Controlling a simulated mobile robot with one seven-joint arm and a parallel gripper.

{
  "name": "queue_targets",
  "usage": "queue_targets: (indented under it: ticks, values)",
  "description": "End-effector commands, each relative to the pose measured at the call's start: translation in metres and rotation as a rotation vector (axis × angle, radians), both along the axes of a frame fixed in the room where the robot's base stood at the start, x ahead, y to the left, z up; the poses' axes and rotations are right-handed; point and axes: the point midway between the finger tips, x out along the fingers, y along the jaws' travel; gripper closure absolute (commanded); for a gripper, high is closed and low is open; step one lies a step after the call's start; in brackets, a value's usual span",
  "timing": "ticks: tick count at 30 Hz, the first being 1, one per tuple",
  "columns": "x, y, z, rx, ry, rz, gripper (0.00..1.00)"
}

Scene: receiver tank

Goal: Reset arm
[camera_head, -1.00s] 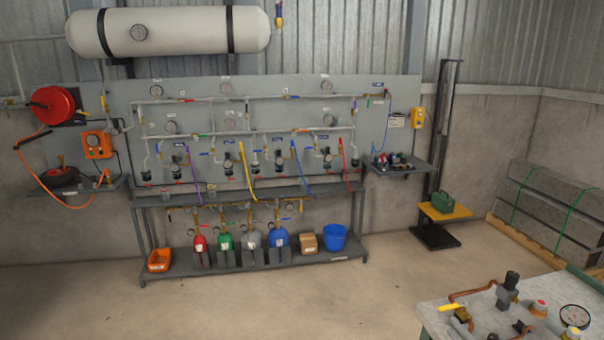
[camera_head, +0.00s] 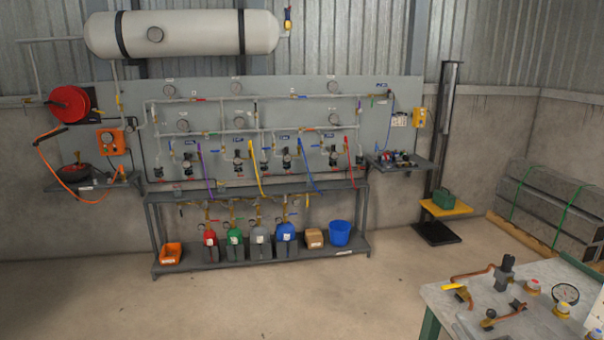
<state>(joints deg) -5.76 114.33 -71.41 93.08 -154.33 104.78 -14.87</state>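My arm and my gripper do not show in the head view. The white receiver tank (camera_head: 190,34) hangs on the wall at the upper left, with two black straps and a round gauge. Below it, a grey panel (camera_head: 390,150) carries pipes, gauges, valves and coloured hoses.
A grey rack (camera_head: 157,238) under the panel holds several coloured bottles, an orange bin (camera_head: 171,253) and a blue bucket (camera_head: 340,232). A workbench (camera_head: 437,293) with fittings stands at the lower right. Strapped beams (camera_head: 548,200) lie at the right wall. The middle floor (camera_head: 300,300) is clear.

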Motion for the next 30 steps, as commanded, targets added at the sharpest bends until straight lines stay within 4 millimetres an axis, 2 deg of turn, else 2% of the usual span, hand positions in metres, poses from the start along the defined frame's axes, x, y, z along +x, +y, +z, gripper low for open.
queue_targets:
  ticks: [1,5,8,12,15,18,22,25,30]
  values:
    - [0.006,-0.009,0.033,0.017,-0.085,-0.047,0.6]
    - [0.005,-0.031,0.095,0.073,-0.272,-0.167,0.6]
    - [-0.005,-0.051,0.145,0.127,-0.43,-0.268,0.6]
    - [-0.034,-0.078,0.21,0.227,-0.666,-0.42,0.6]
    - [-0.062,-0.095,0.248,0.311,-0.831,-0.528,0.6]
    - [-0.095,-0.109,0.277,0.403,-0.989,-0.632,0.6]
    - [-0.14,-0.121,0.302,0.535,-1.187,-0.759,0.6]
    - [-0.175,-0.126,0.312,0.648,-1.333,-0.854,0.6]
    - [-0.228,-0.125,0.314,0.855,-1.561,-1.007,0.6]
